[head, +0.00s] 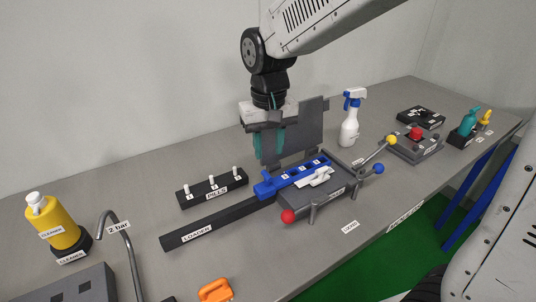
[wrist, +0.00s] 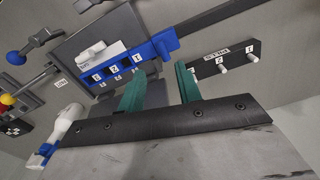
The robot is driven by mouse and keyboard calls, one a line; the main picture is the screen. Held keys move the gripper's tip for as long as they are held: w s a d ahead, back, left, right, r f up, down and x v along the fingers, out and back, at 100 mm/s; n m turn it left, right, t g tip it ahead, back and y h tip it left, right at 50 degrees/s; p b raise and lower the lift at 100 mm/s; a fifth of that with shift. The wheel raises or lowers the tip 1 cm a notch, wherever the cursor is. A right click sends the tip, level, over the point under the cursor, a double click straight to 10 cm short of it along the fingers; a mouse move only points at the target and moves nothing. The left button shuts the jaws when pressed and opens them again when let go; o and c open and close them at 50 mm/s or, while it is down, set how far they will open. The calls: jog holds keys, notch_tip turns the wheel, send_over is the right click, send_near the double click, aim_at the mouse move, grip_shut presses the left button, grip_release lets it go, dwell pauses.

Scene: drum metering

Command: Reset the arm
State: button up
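My gripper (head: 270,158) hangs pointing down in the head view, behind the blue numbered slide and right of the pills block. In the wrist view my gripper (wrist: 160,70) shows its two teal fingers apart, with nothing between them. The blue slide (head: 265,188) lies along the black loader rail (head: 215,223) and the grey metering unit (head: 325,200); it also shows in the wrist view (wrist: 160,45). A white lever or latch (head: 316,178) sits on the unit. I cannot tell whether the fingers touch anything.
The pills block (head: 213,189) holds three white pegs left of my gripper. A spray bottle (head: 349,120) stands to the right. Levers with red (head: 289,216), yellow (head: 391,139) and blue (head: 378,168) knobs stick out. A yellow cleaner bottle (head: 50,225) stands far left.

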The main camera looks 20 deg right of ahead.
jog(key=s+d+r, duration=0.1)
jog(key=s+d, duration=0.3)
jog(key=s, duration=0.3)
jog(key=s+d+r+t, duration=0.1)
jog(key=s+d, duration=0.3)
jog(key=s, duration=0.4)
jog(key=s+d+r+m, duration=0.1)
jog(key=s+d+r, duration=0.2)
jog(key=s+d, duration=0.2)
jog(key=shift+s, duration=1.15)
